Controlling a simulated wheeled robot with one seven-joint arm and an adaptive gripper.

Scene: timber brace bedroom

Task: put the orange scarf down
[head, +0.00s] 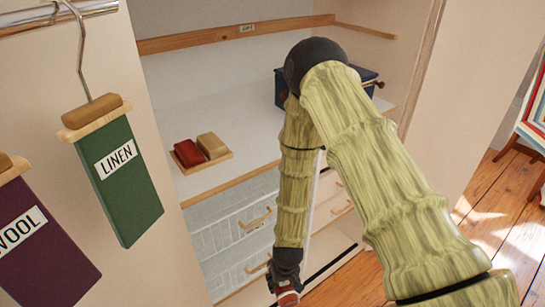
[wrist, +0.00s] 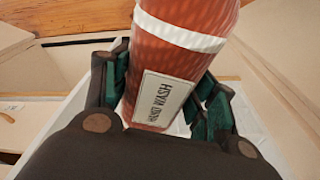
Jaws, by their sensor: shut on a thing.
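The orange scarf (wrist: 180,60) is a rolled, rust-orange bundle with white bands and a "HAND WASH" label. It fills the middle of the wrist view. My gripper (wrist: 163,95) is shut on it, with green-padded fingers on both sides of the roll. In the head view my gripper (head: 286,280) hangs low in front of the drawers at the bottom edge. Only a small reddish part of the scarf (head: 288,298) shows there. The scarf's far end is out of view, and I cannot tell whether it touches anything.
A white shelf (head: 185,110) holds a wooden tray (head: 208,164) with a red and a tan block, and a dark blue box (head: 279,88). Drawers (head: 235,220) lie below. Green "LINEN" (head: 120,190) and purple "WOOL" (head: 45,260) tags hang left.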

